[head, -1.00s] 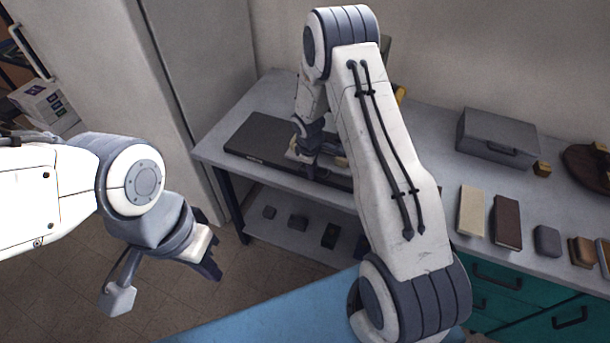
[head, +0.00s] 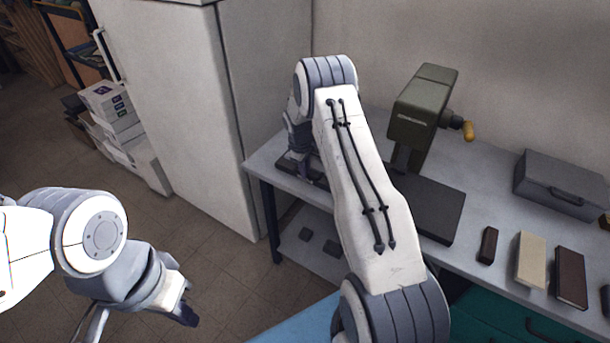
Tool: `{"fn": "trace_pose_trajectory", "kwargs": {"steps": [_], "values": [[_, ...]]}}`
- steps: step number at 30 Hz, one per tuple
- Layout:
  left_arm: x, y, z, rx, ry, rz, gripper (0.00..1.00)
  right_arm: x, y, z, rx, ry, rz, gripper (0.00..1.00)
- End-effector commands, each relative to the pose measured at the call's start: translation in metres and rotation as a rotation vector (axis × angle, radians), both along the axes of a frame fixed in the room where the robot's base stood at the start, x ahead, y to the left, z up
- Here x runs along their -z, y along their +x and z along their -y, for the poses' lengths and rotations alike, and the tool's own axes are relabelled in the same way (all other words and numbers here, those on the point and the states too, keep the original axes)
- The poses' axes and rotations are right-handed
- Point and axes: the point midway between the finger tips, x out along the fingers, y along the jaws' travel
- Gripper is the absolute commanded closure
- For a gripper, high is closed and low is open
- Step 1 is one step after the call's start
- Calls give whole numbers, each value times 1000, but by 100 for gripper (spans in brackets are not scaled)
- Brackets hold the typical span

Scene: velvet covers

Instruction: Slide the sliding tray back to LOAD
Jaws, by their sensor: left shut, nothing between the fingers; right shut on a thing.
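A dark flat base (head: 432,212) lies on the grey bench, with an olive-green press (head: 422,108) with a yellow-tipped handle standing over it. My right gripper (head: 303,172) is at the left end of this base, shut on the sliding tray. The tray is mostly hidden by my gripper and arm, so its outline and any LOAD mark cannot be made out. My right arm also covers the middle of the base. My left gripper (head: 187,312) is shut and empty, low over the floor at the lower left, away from the bench.
A small dark brown block (head: 487,245), a cream block (head: 530,261) and a brown block (head: 570,278) lie on the bench at right. A grey case (head: 562,186) stands behind them. A white cabinet (head: 180,110) stands left of the bench.

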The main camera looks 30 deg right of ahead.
Motion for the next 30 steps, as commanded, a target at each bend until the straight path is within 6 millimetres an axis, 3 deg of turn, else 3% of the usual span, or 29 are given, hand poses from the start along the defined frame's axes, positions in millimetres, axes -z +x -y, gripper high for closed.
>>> {"fn": "trace_pose_trajectory", "kwargs": {"steps": [14, 15, 17, 26, 30], "values": [[1, 0, 0, 0, 0, 0, 100, -1, 7, -4, -3, -2, 9, 100], [1, 0, 0, 0, 0, 0, 100, -1, 7, -4, -3, -2, 10, 71], [1, 0, 0, 0, 0, 0, 100, -1, 7, -4, -3, -2, 10, 53], [2, 0, 0, 0, 0, 0, 100, -1, 4, -2, -2, -1, 4, 53], [5, 0, 0, 0, 0, 0, 100, -11, 4, -4, -2, -2, 4, 53]]}}
